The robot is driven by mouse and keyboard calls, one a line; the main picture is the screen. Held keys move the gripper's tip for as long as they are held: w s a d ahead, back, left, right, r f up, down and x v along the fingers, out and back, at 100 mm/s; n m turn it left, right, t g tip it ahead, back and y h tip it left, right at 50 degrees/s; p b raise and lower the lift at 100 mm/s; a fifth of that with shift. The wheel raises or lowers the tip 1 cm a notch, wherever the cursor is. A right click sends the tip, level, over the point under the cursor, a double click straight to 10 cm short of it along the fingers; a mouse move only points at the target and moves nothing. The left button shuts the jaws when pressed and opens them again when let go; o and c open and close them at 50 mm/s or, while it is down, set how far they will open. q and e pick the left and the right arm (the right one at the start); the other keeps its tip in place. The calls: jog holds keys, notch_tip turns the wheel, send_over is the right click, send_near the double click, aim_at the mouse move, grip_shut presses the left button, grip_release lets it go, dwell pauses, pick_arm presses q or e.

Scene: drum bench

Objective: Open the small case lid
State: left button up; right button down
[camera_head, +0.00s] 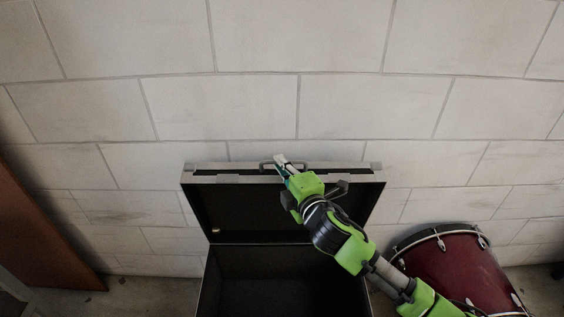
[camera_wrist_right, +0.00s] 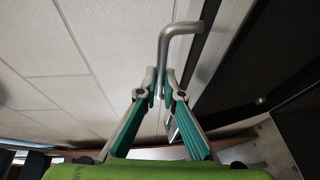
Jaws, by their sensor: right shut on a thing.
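The small case (camera_head: 230,204) is black with a silver rim and stands against the wall. Its lid (camera_head: 340,178) is raised, about upright, and the dark inside of the case shows below it. A metal handle (camera_head: 266,168) sits at the lid's top edge. My right gripper (camera_head: 281,161) is at that handle. In the right wrist view the handle (camera_wrist_right: 166,52) is a bent metal bar, and the fingers of my right gripper (camera_wrist_right: 160,88) are closed on its end. My left gripper is not in view.
A dark red drum (camera_head: 465,267) stands on the floor right of the case, near my right arm. A brown wooden panel (camera_head: 35,230) leans at the left. The block wall (camera_head: 220,108) is close behind the lid.

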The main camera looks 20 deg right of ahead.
jog(key=c, duration=2.2)
grip_release()
jog(key=shift+f, duration=0.2)
jog(key=shift+o, duration=0.2)
jog(key=s+d+r, duration=0.1)
jog(key=s, duration=1.1)
jog(key=shift+r, duration=0.2)
jog(key=shift+d+f, duration=0.1)
